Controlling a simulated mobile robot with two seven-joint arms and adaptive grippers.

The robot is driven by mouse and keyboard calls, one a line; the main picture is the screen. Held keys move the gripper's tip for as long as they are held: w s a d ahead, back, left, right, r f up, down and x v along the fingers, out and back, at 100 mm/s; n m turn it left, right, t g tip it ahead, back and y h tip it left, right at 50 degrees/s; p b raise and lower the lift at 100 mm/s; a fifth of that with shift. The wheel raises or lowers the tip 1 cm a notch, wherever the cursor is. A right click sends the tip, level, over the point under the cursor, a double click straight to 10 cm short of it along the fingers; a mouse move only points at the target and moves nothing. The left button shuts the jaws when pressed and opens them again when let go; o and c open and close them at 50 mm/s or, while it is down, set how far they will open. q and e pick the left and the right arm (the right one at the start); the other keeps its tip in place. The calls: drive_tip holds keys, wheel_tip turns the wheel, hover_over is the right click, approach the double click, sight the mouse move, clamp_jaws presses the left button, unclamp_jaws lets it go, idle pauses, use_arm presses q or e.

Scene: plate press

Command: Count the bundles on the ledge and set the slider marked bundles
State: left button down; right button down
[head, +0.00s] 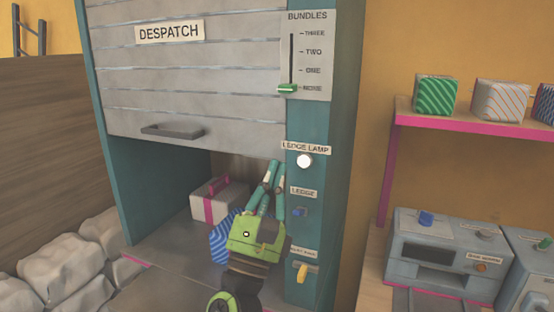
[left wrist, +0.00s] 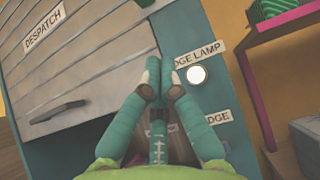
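The slider panel marked BUNDLES (head: 318,60) is on the teal post, with NONE, ONE, TWO and THREE marks. Its green knob (head: 287,88) stands at NONE. Under the DESPATCH shutter (head: 190,75), a pale bundle with a pink ribbon (head: 215,203) sits on the ledge (head: 165,262). A blue striped bundle (head: 220,238) is partly hidden behind my left gripper (head: 278,175). The shutter and gripper may hide more. The left gripper's fingers are together and empty, beside the post and below the slider; they also show in the left wrist view (left wrist: 160,68). My right gripper is not in view.
The white LEDGE LAMP button (head: 304,161), a blue LEDGE switch (head: 299,211) and a yellow switch (head: 303,271) are down the post. Grey sacks (head: 65,265) lie at left. A pink-edged shelf (head: 470,127) with wrapped bundles and a grey machine (head: 445,255) stand at right.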

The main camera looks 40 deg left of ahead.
sight(287, 113)
use_arm(q)
drive_tip(key=shift+y, duration=0.3)
drive_tip(key=p+x, duration=0.3)
drive_tip(key=x, duration=0.5)
wheel_tip(287, 113, up, 3)
drive_tip(key=shift+f+p, duration=0.25)
drive_tip(key=shift+p, duration=0.9)
drive_tip(key=shift+s+r+p, duration=0.15)
drive_tip(key=shift+r+p, duration=0.2)
drive_tip(key=shift+r, duration=0.2)
drive_tip(key=shift+f, duration=0.1)
